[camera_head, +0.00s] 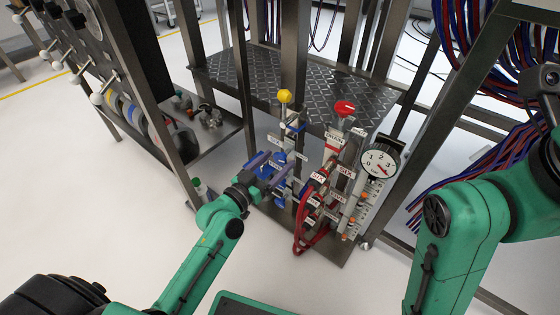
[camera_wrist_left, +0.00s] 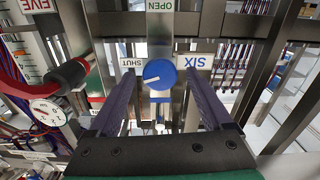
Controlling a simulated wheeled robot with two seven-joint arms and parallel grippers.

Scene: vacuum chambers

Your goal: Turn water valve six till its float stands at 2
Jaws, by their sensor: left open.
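The blue round knob of valve six (camera_wrist_left: 159,74) sits in the middle of the left wrist view, beside the SIX label (camera_wrist_left: 197,62). A SHUT label (camera_wrist_left: 130,63) is to its left and an OPEN label (camera_wrist_left: 160,6) above. The knob's white mark lies to the left, roughly on the SHUT side. My left gripper (camera_wrist_left: 160,88) is open, one finger on each side of the knob; contact cannot be told. In the head view my left gripper (camera_head: 268,170) is at the blue valve column. Small orange floats (camera_head: 364,195) show on the right panel; six's float and its reading cannot be told.
A red valve handle (camera_head: 345,108) and a yellow one (camera_head: 284,96) top the columns. A round gauge (camera_head: 380,163) stands at the right and red hoses (camera_head: 302,225) hang in front. Steel frame posts (camera_head: 295,55) rise behind. The floor left of my left arm is clear.

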